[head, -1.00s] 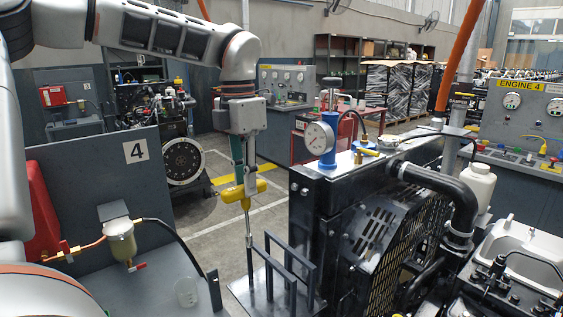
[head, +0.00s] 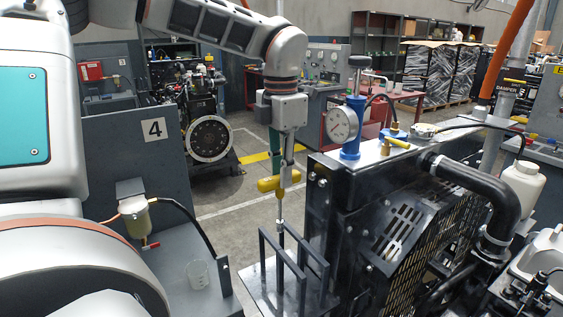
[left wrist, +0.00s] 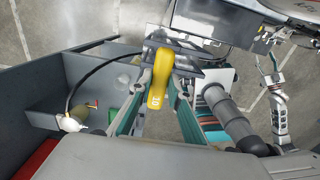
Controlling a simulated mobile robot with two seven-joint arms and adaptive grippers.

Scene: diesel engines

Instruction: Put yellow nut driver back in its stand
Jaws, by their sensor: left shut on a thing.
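The yellow nut driver (head: 267,185) hangs upright with its thin metal shaft pointing down. My left gripper (head: 286,178) is shut on its yellow handle. In the left wrist view the handle (left wrist: 158,80) lies between the two teal-sided fingers of my left gripper (left wrist: 158,92). The stand (head: 318,262) is a dark frame with two upright hoops on a grey plate, below the driver. The shaft's lower end overlaps the hoops in the head view; I cannot tell whether it is between them or in front.
A black radiator housing (head: 335,215) with a blue-bodied pressure gauge (head: 342,125) stands close right of the stand. A grey panel marked 4 (head: 130,165) and a small glass beaker (head: 197,274) are to the left. Open floor lies behind.

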